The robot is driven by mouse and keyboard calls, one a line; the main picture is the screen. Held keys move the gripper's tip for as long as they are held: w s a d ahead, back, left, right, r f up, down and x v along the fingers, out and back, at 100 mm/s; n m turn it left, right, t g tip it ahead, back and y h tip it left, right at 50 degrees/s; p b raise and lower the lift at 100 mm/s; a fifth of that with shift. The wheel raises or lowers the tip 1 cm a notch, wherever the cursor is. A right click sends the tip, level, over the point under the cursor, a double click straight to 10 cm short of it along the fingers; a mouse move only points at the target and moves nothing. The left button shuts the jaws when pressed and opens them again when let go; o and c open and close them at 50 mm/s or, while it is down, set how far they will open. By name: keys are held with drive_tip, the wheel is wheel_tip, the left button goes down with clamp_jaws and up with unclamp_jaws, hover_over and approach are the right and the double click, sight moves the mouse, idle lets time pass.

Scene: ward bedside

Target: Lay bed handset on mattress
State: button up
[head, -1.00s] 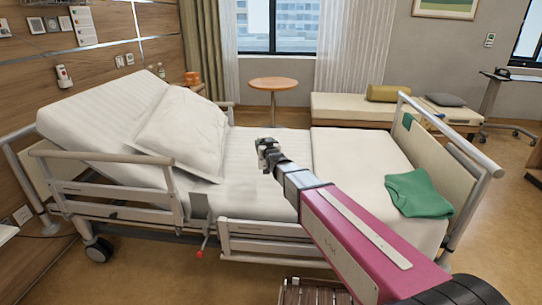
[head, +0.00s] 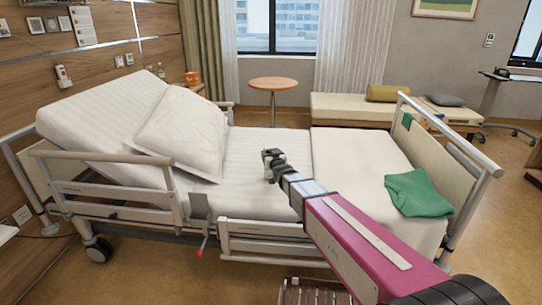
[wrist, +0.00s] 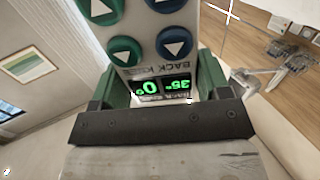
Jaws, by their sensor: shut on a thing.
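The bed handset (wrist: 152,62) is pale, with green and blue arrow buttons and a lit green display, and fills the upper middle of the wrist view. My gripper (wrist: 164,82) is shut on it, with a green finger on each side. In the head view my gripper (head: 271,158) is over the middle of the white mattress (head: 245,190). The handset is too small to make out clearly there. I cannot tell how far above the mattress it is.
A pillow (head: 182,132) leans on the raised head section at left. A green cloth (head: 418,193) lies at the foot end. Near side rails (head: 265,228) and the footboard (head: 440,150) edge the bed. The mattress around my gripper is clear.

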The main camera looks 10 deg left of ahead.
drive_tip(key=shift+f, duration=0.15)
drive_tip(key=o, duration=1.3)
drive_tip(key=shift+c, duration=0.2)
drive_tip(key=v, duration=1.2)
